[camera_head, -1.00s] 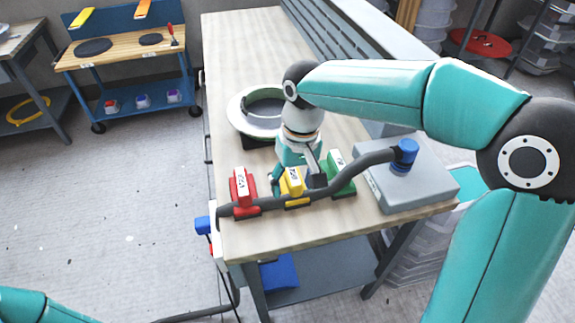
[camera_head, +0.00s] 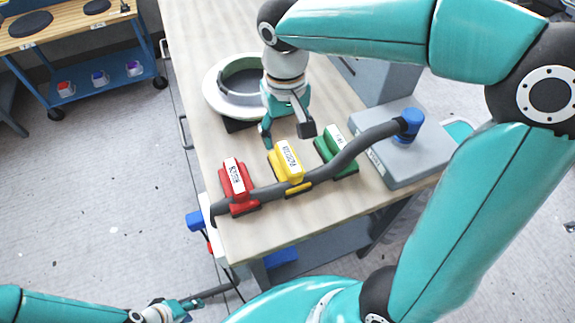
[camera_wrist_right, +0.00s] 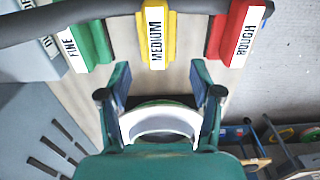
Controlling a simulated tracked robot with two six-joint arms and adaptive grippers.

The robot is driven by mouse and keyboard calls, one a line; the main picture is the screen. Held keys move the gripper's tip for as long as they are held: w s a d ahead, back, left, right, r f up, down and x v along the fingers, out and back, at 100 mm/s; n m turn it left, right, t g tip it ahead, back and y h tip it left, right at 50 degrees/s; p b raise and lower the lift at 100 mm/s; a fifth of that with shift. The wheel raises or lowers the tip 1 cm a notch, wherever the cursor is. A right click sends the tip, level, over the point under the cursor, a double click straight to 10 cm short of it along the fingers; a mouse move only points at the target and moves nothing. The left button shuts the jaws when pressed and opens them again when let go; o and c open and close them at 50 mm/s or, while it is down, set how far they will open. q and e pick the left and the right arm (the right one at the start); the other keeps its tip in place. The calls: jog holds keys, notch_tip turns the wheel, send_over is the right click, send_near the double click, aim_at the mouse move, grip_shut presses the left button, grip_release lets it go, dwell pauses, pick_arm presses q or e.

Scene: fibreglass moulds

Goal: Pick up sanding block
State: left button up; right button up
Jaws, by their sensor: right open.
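Three sanding blocks stand in a row on the workbench (camera_head: 200,60): a red one labelled ROUGH (camera_head: 235,180), a yellow one labelled MEDIUM (camera_head: 287,158) and a green one labelled FINE (camera_head: 336,146). My right gripper (camera_head: 287,133) is open and empty just behind the yellow block in the head view. In the right wrist view, the yellow block (camera_wrist_right: 157,38) is centred beyond the gap between the fingers (camera_wrist_right: 161,80), with the green block (camera_wrist_right: 92,40) left and the red (camera_wrist_right: 236,32) right. My left gripper (camera_head: 182,306) is low at the lower left, too small to read.
A dark hose (camera_head: 330,172) crosses the near ends of the blocks, up to a blue fitting (camera_head: 410,122) on a grey box (camera_head: 395,165). A white ring-shaped mould (camera_head: 213,88) stands behind my right gripper. A blue cart (camera_head: 100,85) stands at the far left.

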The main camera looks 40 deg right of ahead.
aim_at(289, 156)
notch_tip(289, 156, down, 2)
jog(key=shift+f, duration=0.2)
jog(key=shift+s+d+f, duration=0.1)
jog(key=shift+s+f, duration=0.1)
jog(key=shift+f, duration=0.6)
notch_tip(289, 156, down, 4)
jog(key=shift+s+f, duration=0.1)
jog(key=shift+c, duration=0.3)
grip_shut()
